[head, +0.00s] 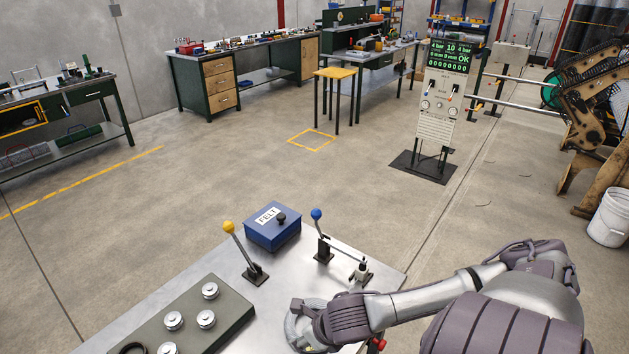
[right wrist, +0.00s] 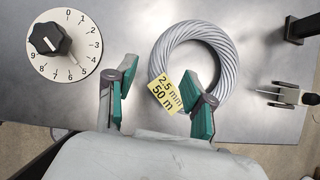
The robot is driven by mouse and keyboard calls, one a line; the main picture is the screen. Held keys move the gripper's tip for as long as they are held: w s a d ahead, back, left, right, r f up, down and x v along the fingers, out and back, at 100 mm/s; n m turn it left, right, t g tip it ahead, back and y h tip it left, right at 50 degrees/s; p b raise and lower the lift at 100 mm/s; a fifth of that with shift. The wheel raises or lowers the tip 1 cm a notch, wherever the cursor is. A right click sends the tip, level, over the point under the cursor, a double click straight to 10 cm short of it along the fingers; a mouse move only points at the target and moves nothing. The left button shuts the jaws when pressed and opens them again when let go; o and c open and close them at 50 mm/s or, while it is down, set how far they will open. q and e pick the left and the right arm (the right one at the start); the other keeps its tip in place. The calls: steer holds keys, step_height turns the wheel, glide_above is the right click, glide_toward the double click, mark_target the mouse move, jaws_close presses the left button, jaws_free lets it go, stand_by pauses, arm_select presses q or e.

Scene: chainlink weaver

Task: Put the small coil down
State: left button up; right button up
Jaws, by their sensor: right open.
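The small coil (right wrist: 172,44) is a ring of grey twisted wire with a yellow tag reading 2.5 mm 50 m. It lies flat on the metal bench top in the right wrist view. In the head view the coil (head: 294,329) shows at the bench's near right part, partly covered by my right gripper (head: 312,314). In the right wrist view my right gripper (right wrist: 160,86) is open. One finger is left of the coil, and the other overlaps its near side by the tag. Contact cannot be told. My left gripper is not in view.
The metal bench (head: 330,275) carries a blue FELT box (head: 290,230), a yellow-knobbed lever (head: 240,252), a blue-knobbed lever (head: 319,235) and a plate (head: 236,318) with several round metal pieces. A numbered dial (right wrist: 62,65) is left of the gripper. Open floor lies beyond.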

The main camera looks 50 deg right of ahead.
steer(key=v, duration=0.6)
steer(key=shift+r, duration=0.2)
steer(key=shift+s, duration=0.1)
